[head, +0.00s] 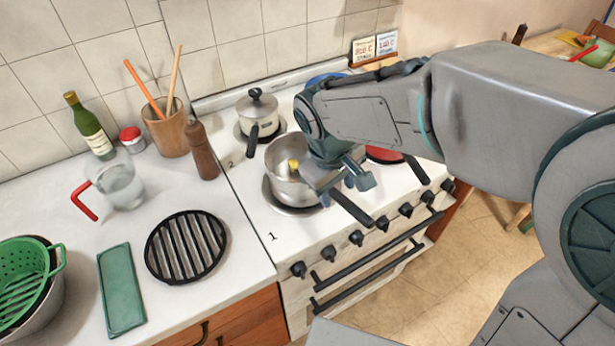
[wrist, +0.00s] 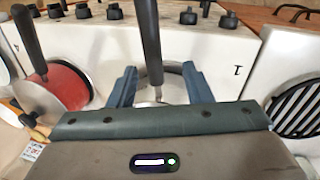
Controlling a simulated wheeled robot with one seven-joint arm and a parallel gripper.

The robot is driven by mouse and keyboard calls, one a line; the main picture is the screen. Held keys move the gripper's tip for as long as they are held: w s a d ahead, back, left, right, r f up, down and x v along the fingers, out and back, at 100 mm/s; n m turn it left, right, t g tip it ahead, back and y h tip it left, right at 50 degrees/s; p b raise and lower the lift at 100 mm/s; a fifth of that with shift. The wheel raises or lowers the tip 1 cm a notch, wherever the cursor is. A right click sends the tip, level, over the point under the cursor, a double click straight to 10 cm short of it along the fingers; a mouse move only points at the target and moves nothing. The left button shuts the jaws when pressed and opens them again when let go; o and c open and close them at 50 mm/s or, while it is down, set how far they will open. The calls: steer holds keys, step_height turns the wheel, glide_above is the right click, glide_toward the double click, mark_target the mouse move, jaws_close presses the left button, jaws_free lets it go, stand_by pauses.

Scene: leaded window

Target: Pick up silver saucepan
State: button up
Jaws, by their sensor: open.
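The silver saucepan (head: 284,178) stands on the front left burner of the white stove, with a small yellow thing inside it. Its dark handle (head: 350,207) points toward the stove's front edge. My gripper (head: 345,184) is over the saucepan's right side, at the root of the handle, and hides part of the rim. In the wrist view, the two fingers of my gripper (wrist: 160,88) are apart, with the dark handle (wrist: 149,40) running between them. A gap shows on each side of the handle. Most of the pan body is hidden there.
A red pan (head: 382,155) with a dark handle sits to the right, and also shows in the wrist view (wrist: 62,88). A lidded pot (head: 258,112) stands behind. Stove knobs (head: 356,238) line the front. A black trivet (head: 186,246) lies on the left counter.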

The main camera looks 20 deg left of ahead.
mark_target(342, 198)
steer(key=shift+w+d+f+p, duration=0.15)
steer(key=shift+w+d+f, duration=0.1)
steer(key=shift+f, duration=0.65)
steer(key=shift+w+d+f+p, duration=0.2)
steer(key=shift+f, duration=0.7)
steer(key=shift+w+d+f+p, duration=0.15)
steer(key=shift+w+d+f, duration=0.1)
steer(key=shift+f, duration=0.65)
steer(key=shift+a, duration=0.1)
jaws_close()
